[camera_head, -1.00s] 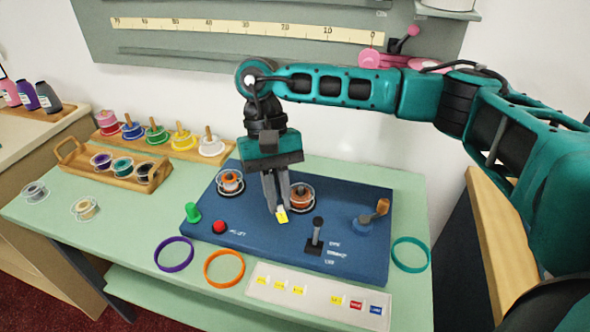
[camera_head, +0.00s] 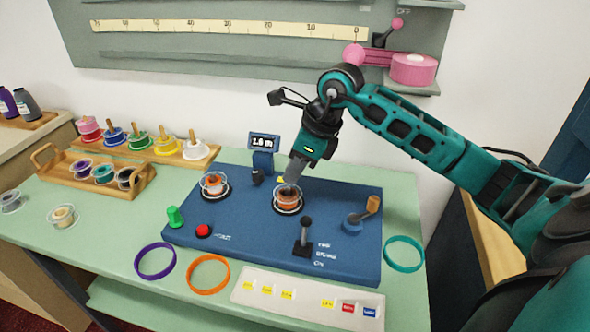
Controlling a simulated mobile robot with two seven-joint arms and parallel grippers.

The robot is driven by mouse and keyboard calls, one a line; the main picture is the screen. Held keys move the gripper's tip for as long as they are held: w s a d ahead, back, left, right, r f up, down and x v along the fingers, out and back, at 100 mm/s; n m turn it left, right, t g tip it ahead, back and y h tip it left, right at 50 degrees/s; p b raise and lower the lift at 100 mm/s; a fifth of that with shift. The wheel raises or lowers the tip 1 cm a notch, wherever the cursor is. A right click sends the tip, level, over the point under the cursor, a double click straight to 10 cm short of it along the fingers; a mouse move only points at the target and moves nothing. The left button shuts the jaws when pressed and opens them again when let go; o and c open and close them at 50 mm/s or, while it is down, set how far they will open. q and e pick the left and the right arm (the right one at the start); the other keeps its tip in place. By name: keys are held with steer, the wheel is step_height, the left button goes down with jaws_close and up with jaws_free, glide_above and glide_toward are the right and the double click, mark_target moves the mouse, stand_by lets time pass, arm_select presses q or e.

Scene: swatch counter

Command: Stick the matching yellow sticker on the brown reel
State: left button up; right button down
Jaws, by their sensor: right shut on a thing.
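The brown reel (camera_head: 288,203) sits on the right-hand holder of the blue machine panel. My right gripper (camera_head: 292,177) comes down from above and is just behind the top of this reel. It is shut on a small yellow sticker (camera_head: 281,180), which shows as a sliver at the left of the fingertips. Its print is not readable, and I cannot tell whether it touches the reel. A white sticker strip (camera_head: 308,304) at the front edge holds several yellow labels, a red one and a blue one. My left gripper is out of view.
An orange reel (camera_head: 214,186) sits on the left holder. A display (camera_head: 263,144) reading about 1.6 m stands behind. A lever (camera_head: 304,238), red button (camera_head: 203,230) and crank (camera_head: 364,212) stand on the panel. Purple, orange and teal rings lie around it.

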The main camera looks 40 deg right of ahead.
mark_target(290, 202)
step_height(290, 202, down, 4)
steer(key=b, duration=0.2)
steer(key=shift+b, duration=0.35)
steer(key=shift+f, duration=0.3)
steer(key=shift+f+b, duration=0.25)
steer(key=shift+b, duration=0.15)
steer(key=shift+f, duration=0.1)
steer(key=shift+s+f+b, duration=0.1)
steer(key=shift+f+b, duration=0.4)
stand_by(1.7)
